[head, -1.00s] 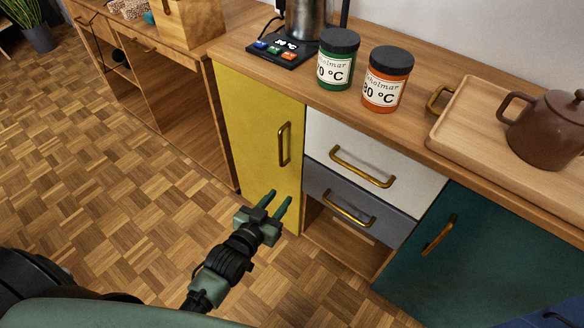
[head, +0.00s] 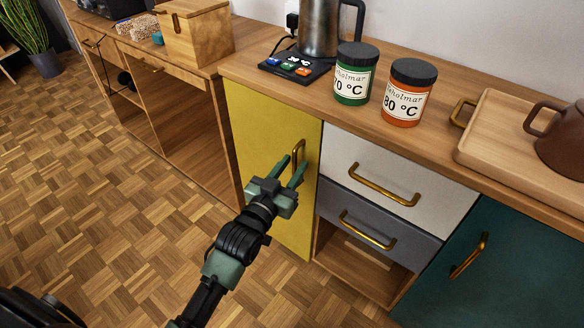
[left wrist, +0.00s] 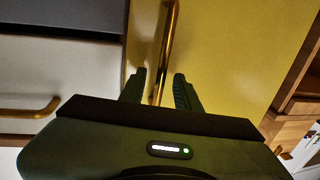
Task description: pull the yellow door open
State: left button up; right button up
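The yellow door (head: 262,130) is shut at the left end of the near cabinet. Its upright brass handle (head: 299,150) is near the door's right edge. My left gripper (head: 295,163) is open in front of the door, with its fingertips at the handle's lower part. In the left wrist view, the handle (left wrist: 169,45) runs between the two open fingers (left wrist: 159,78), with the yellow door (left wrist: 235,50) behind. Contact with the handle cannot be told. My right gripper is not in view.
A white drawer (head: 400,171) and a grey drawer (head: 385,222) with brass handles are right of the door. The green jar (head: 354,75), orange jar (head: 408,93) and kettle (head: 318,28) stand on top. The parquet floor (head: 110,200) left of the door is clear.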

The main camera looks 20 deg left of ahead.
pick_arm(q)
grip_shut()
dwell(1.4)
